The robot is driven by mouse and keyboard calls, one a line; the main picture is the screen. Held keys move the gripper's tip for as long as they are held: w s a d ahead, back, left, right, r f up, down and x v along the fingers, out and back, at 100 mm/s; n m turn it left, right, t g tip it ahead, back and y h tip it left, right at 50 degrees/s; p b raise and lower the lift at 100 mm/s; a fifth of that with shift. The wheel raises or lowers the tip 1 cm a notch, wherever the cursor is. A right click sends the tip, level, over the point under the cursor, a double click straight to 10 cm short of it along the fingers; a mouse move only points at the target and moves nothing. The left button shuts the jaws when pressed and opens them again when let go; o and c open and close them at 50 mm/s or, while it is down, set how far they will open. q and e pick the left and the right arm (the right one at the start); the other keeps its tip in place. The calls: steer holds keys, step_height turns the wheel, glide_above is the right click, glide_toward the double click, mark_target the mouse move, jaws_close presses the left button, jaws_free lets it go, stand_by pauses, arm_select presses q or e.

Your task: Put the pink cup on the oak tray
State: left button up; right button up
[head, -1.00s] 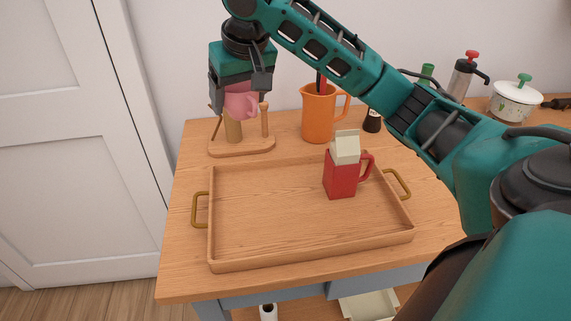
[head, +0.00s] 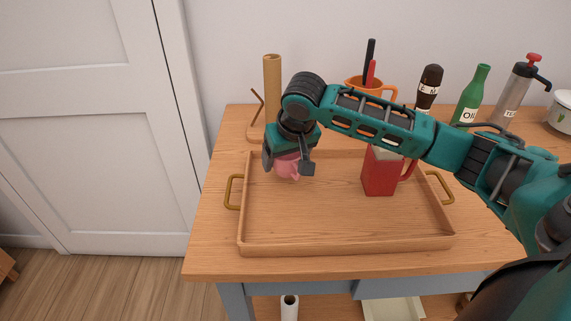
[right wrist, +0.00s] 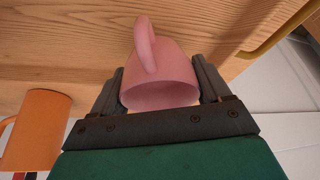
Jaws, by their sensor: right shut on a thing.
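The pink cup (head: 287,166) is held in my right gripper (head: 290,168), over the back left part of the oak tray (head: 345,245). In the right wrist view the cup (right wrist: 160,75) sits between the two fingers of my right gripper (right wrist: 162,92), with its handle toward the top of the picture. The fingers are shut on its sides. The wooden tray lies on the wooden table and has two brass handles. I cannot tell whether the cup touches the tray. My left gripper is not in view.
A red jug (head: 380,175) stands on the tray's right part. Behind stand a wooden holder (head: 272,90), an orange pitcher (head: 372,88) with utensils, a dark bottle (head: 428,88) and a green bottle (head: 470,97). The tray's middle and front are clear.

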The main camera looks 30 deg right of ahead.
mark_target(295, 164)
step_height(295, 164, down, 2)
steer(key=shift+f, duration=0.1)
steer(key=o, duration=1.1)
steer(key=p+v, duration=0.1)
steer(key=v, duration=1.1)
steer(key=shift+a+p, duration=0.1)
steer(key=shift+p, duration=0.25)
